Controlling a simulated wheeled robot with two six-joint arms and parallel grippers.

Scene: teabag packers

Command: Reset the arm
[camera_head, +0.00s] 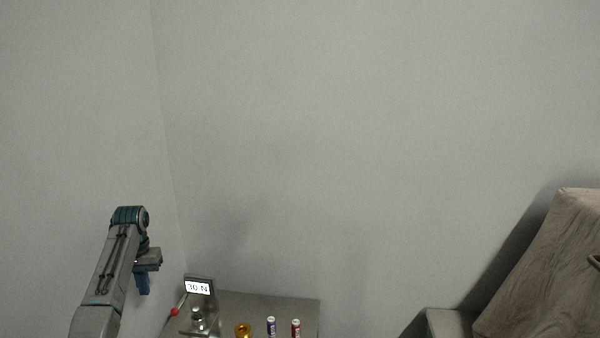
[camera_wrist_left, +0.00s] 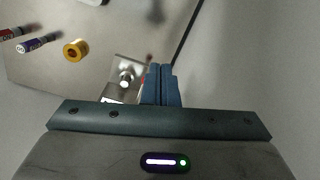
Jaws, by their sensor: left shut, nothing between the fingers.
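My left arm comes in from the lower left in the head view. Its gripper (camera_head: 144,284) points down, beside the left edge of the table and above its level. In the left wrist view the two blue fingers (camera_wrist_left: 161,84) are together with nothing between them. Past them is a metal device (camera_wrist_left: 128,72) with a shiny knob, partly covered by the gripper. My right gripper is in neither view.
A grey table (camera_head: 262,303) stands against the wall. A brown draped shape (camera_head: 545,280) is at right.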

